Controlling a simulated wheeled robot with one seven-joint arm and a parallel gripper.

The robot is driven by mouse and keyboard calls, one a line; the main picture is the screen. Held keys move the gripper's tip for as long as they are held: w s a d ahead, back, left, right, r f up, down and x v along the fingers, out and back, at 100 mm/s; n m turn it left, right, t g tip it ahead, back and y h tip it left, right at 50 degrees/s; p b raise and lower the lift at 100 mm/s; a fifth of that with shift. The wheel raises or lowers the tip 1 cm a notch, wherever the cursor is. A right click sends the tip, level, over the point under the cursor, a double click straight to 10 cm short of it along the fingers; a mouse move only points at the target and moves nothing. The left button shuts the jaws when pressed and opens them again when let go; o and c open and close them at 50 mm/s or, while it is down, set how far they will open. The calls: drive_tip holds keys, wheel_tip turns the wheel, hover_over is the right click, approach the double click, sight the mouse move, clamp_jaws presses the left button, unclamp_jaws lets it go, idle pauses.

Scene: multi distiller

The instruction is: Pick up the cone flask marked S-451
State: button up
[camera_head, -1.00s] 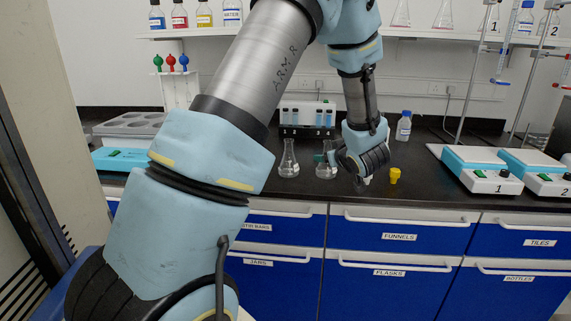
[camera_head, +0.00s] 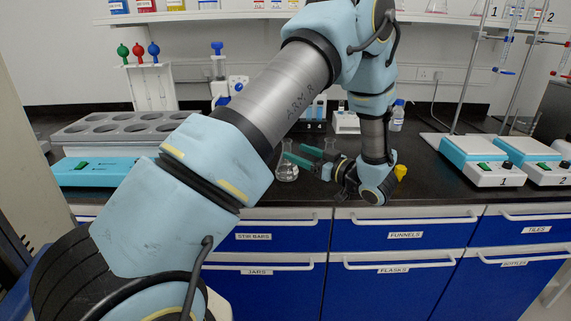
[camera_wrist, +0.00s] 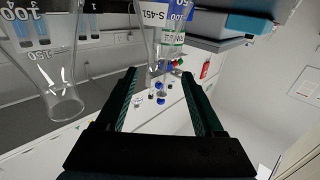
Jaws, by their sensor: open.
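In the wrist view, a clear cone flask marked S-451 (camera_wrist: 158,42) stands beyond my open fingertips, roughly in line with the gap between them. My gripper (camera_wrist: 158,74) is empty. In the head view, my gripper (camera_head: 288,152) has its teal fingers apart and points left, low over the dark bench. A clear cone flask (camera_head: 287,173) stands close to the fingertips; its marking is too small to read there. A second flask (camera_head: 330,151) shows partly behind my gripper. I cannot tell which of these is S-451.
Another glass flask (camera_wrist: 62,85) is close at the left of the wrist view. A yellow object (camera_head: 400,172) and a blue-capped bottle (camera_head: 397,118) are right of my wrist. A hole tray (camera_head: 120,128) is left, numbered stirrer plates (camera_head: 482,165) right. The front bench edge is near.

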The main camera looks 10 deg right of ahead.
drive_tip(key=p+x, duration=0.1)
drive_tip(key=x, duration=0.2)
drive_tip(key=p+x, duration=0.1)
drive_tip(key=shift+w+r+p, duration=0.3)
drive_tip(key=shift+w+r, duration=0.1)
drive_tip(key=shift+w+a+f, duration=0.15)
drive_tip(key=shift+w+a, duration=0.15)
drive_tip(key=shift+w, duration=0.05)
drive_tip(key=shift+c, duration=0.3)
clamp_jaws()
idle(0.5)
